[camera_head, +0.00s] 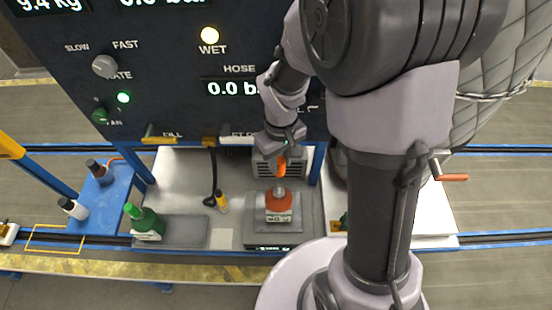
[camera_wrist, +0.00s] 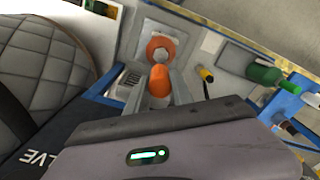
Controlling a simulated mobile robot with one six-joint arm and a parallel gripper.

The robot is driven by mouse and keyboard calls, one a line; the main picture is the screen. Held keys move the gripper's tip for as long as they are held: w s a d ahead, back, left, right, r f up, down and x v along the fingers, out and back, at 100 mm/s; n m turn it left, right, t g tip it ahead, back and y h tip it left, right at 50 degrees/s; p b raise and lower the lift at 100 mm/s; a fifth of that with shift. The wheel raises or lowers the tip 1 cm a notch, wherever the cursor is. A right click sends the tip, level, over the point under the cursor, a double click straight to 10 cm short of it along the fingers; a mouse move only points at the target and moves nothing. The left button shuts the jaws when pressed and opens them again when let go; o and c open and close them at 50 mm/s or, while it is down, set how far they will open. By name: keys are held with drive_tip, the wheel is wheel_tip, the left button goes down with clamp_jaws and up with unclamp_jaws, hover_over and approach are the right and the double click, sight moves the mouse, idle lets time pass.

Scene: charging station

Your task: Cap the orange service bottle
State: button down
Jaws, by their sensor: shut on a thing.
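The orange service bottle (camera_head: 279,205) stands upright on a grey scale plate (camera_head: 259,226), with a pale neck on top and a label on its front. In the wrist view, the bottle (camera_wrist: 160,46) is seen from above, beyond the held piece. My gripper (camera_head: 282,156) is shut on an orange cap (camera_head: 282,166), which hangs above the bottle, apart from its neck. The cap also shows in the wrist view (camera_wrist: 160,82), sticking out past the gripper's dark edge.
The dark control panel (camera_head: 170,70) rises behind.

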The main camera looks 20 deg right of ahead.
drive_tip(key=shift+s+a, duration=0.15)
drive_tip(key=shift+s, duration=0.15)
drive_tip(key=shift+f+b, duration=0.1)
drive_tip(key=shift+b, duration=0.25)
drive_tip(key=b, duration=0.5)
hover_over(279, 186)
wheel_tip(279, 186, down, 6)
drive_tip(key=shift+r, duration=0.25)
drive_tip(key=shift+f+b, duration=2.45)
drive_tip(key=shift+f, duration=0.25)
idle(0.4)
drive_tip(key=c, duration=1)
unclamp_jaws()
drive_tip(key=shift+c, duration=0.2)
wheel_tip(279, 186, up, 18)
drive_tip(key=p, duration=0.4)
drive_tip(key=shift+f, duration=0.2)
